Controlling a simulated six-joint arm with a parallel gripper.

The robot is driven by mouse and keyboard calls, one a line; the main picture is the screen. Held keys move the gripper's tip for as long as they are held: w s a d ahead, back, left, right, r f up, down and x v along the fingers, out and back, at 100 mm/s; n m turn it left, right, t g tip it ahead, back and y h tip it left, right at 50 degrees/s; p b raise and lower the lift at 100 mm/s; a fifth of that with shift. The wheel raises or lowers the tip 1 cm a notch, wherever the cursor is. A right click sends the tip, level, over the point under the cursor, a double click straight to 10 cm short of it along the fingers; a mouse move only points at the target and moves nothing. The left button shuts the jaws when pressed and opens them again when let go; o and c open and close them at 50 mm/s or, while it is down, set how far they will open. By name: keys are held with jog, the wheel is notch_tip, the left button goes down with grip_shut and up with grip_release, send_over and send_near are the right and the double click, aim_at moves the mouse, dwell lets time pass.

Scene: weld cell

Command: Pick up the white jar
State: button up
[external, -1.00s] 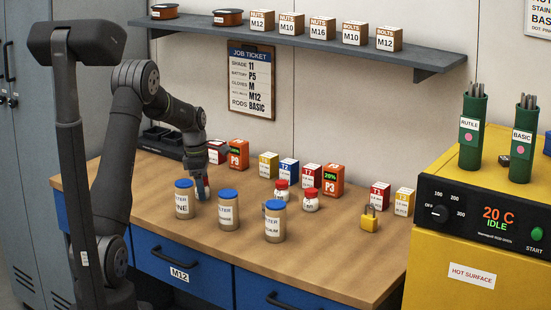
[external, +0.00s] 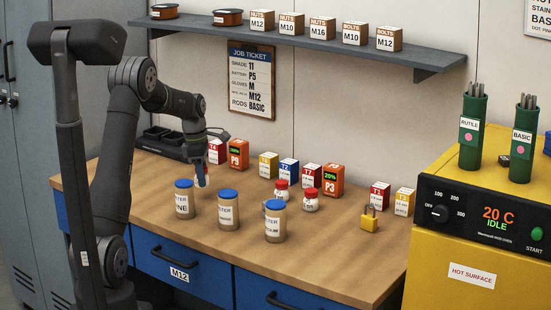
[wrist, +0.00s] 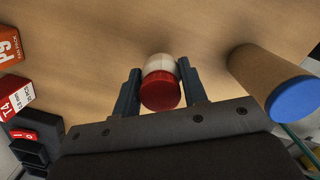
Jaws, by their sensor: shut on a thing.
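A white jar with a red lid (wrist: 161,85) sits between the two fingers of my gripper (wrist: 160,88) in the wrist view, with a finger against each side. My gripper is shut on it. In the external view my gripper (external: 202,180) points down over the left part of the bench, behind the leftmost blue-lidded container, and largely hides the held jar. Two other white jars with red lids stand near the bench middle, one at the back (external: 281,191) and one to its right (external: 311,201).
Blue-lidded brown containers stand close by, the nearest (external: 185,200) just in front of my gripper; one also shows in the wrist view (wrist: 275,85). An orange P9 box (external: 238,154) and a T4 box (external: 216,151) stand behind. A padlock (external: 370,220) lies right; the front right bench is clear.

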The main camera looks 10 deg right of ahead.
jog(key=s+d+r, duration=0.6)
jog(key=s+r, duration=0.1)
jog(key=s, duration=0.3)
jog(key=s+d+m, duration=0.1)
jog(key=s+d, duration=0.9)
jog(key=d, duration=0.5)
jog(key=s+d, duration=1.1)
jog(key=d, duration=0.5)
jog(key=w+f, duration=0.2)
jog(key=w, duration=0.1)
jog(key=w+f, duration=0.2)
jog(key=w, duration=0.2)
jog(key=w+f, duration=0.2)
jog(key=w, duration=0.2)
jog(key=shift+a+f, duration=0.1)
jog(key=shift+f, duration=0.1)
jog(key=shift+w+f, duration=0.1)
jog(key=shift+f, duration=1.95)
